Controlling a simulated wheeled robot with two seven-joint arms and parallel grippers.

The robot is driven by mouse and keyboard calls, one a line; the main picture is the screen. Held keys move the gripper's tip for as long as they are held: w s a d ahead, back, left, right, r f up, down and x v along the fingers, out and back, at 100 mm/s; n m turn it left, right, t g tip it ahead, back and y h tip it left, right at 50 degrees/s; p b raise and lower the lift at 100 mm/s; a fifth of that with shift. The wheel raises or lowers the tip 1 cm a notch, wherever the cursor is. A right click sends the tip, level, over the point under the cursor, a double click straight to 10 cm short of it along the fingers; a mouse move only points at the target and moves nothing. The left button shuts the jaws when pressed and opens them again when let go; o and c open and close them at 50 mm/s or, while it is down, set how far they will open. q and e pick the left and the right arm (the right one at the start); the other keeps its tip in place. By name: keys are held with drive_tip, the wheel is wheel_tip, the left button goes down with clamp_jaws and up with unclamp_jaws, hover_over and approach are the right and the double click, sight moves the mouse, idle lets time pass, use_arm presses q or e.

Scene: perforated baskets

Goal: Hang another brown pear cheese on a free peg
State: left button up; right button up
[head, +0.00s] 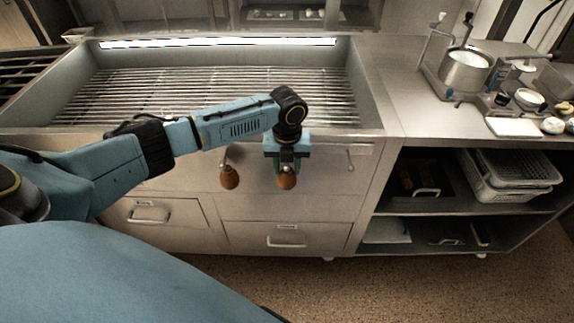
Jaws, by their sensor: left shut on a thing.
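One brown pear cheese (229,179) hangs against the steel front panel below the grill, under a peg at the left. My left gripper (286,167) is in front of the same panel, pointing down. It is shut on a second brown pear cheese (286,182), whose round lower part shows below the fingers. A bare peg (350,160) sticks out of the panel to the right of my left gripper. Any peg behind my left gripper is hidden, so I cannot tell whether the held cheese touches one. My right gripper is not in view.
The grill grate (220,92) lies behind the arm, with drawers (287,237) below the panel. At right, perforated baskets (515,172) stand on an open shelf. A pot (465,70) and small dishes stand on the right counter. The front-left part of that counter is clear.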

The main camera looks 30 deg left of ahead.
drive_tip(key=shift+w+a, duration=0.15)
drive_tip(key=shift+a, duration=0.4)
